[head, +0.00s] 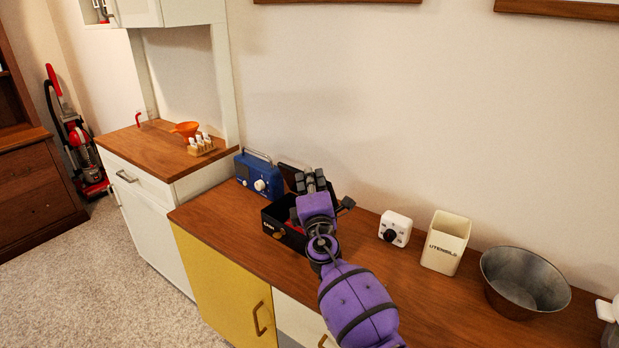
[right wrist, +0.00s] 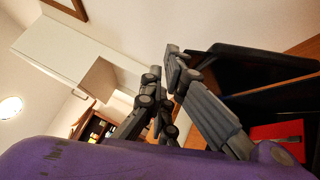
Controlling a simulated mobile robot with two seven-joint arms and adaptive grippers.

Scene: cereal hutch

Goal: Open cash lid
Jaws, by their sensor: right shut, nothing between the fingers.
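The black cash box (head: 270,221) stands on the wooden counter with pale lettering on its front. Its dark lid (head: 288,172) is raised and tilted at the back; it also shows in the right wrist view (right wrist: 235,62). A red area inside the box (right wrist: 283,132) shows in the right wrist view, so the box stands open. My right gripper (head: 312,180) is shut and empty, over the box and in front of the lid. It hides part of both; I cannot tell if it touches the lid. My left gripper is not in view.
A blue radio (head: 258,178) stands close to the left of the box. To the right are a white timer-like cube (head: 395,228), a cream utensil holder (head: 446,243) and a metal bowl (head: 525,282). The front of the counter (head: 216,208) left of the box is clear.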

